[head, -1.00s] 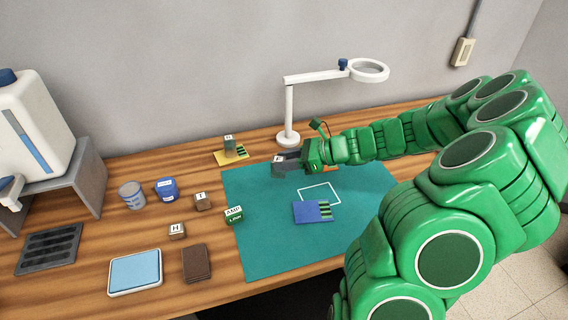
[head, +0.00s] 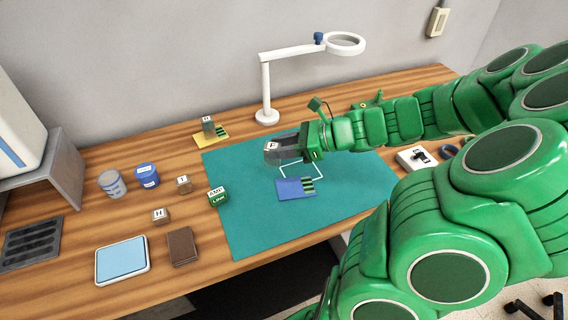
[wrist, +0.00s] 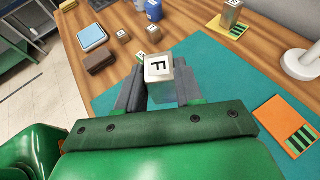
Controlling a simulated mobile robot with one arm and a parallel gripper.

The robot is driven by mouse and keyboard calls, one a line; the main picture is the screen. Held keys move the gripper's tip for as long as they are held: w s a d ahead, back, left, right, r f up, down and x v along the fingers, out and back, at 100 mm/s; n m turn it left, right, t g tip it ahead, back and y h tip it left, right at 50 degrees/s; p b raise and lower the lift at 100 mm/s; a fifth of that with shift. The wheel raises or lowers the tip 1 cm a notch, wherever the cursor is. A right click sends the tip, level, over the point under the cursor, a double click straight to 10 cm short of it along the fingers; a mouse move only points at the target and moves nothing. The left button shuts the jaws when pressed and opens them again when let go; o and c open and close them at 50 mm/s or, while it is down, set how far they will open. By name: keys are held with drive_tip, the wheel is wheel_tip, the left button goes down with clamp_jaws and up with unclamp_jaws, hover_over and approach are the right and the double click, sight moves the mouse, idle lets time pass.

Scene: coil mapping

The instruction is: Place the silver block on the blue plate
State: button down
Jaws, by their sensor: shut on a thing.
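A silver block (head: 272,147) with a letter on top is held between the dark fingers of my gripper (head: 276,153). I do not see the blue plate in the wrist view.
The teal mat (head: 240,230) bears a white outline and a green labelled block (head: 217,197). A yellow plate (head: 214,140) carries another silver block (head: 208,125). An orange plate (wrist: 275,118) lies beside my gripper. A magnifier lamp (head: 266,92) stands behind.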

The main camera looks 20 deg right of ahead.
drive_tip(key=w+d+f+m+t+h, duration=0.2)
drive_tip(key=d+f+m, duration=0.1)
drive_tip(key=d, duration=0.6)
hover_over(307, 178)
drive_tip(key=shift+f, duration=4.25)
drive_tip(key=shift+f, duration=0.1)
drive_tip(key=c, duration=0.7)
unclamp_jaws()
drive_tip(key=shift+c, duration=0.2)
